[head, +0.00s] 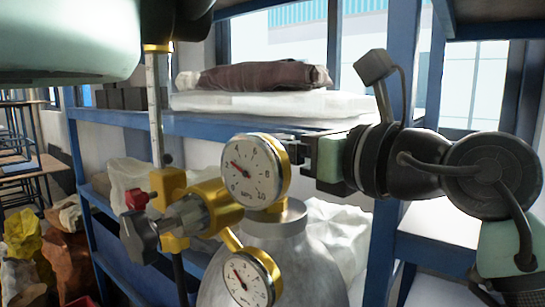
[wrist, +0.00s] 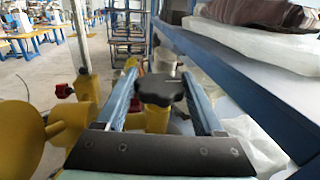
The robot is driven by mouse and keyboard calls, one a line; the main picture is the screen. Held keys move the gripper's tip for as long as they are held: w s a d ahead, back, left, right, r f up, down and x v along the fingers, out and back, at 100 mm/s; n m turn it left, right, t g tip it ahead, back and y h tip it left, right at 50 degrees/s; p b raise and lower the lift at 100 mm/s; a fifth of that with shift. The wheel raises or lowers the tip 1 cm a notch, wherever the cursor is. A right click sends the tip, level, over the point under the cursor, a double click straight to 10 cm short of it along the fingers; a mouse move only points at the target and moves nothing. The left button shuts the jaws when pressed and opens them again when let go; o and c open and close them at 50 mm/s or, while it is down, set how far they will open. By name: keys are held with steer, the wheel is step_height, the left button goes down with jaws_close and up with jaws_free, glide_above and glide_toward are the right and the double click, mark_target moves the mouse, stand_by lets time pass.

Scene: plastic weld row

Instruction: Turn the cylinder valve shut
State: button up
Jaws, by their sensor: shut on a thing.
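The grey gas cylinder (head: 275,265) stands upright at the lower middle of the head view, with a brass regulator (head: 205,203) on it. Its valve knob, a black lobed handwheel (wrist: 160,90), sits between my two fingers in the wrist view. My gripper (wrist: 160,80) is shut on this knob, one finger on each side. In the head view my gripper (head: 290,150) comes in from the right, and its fingertips and the knob are hidden behind the upper gauge (head: 254,171). A second black knob (head: 138,236) is on the regulator's left end.
The lower gauge (head: 249,280), a red knob (head: 135,199) and an upright clear tube (head: 154,110) crowd the regulator's near side. Behind is a blue shelf (head: 215,125) with white bags and brown cloth. A blue post (head: 396,130) stands close behind my wrist.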

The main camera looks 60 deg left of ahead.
steer(key=shift+m+t, duration=0.3)
steer(key=shift+t, duration=0.2)
steer(key=o, duration=1.4)
steer(key=shift+c, duration=0.2)
steer(key=w+d+b, duration=0.1)
steer(key=d+b, duration=0.2)
steer(key=d, duration=1)
steer(key=shift+b, duration=0.4)
steer(key=shift+r, duration=0.1)
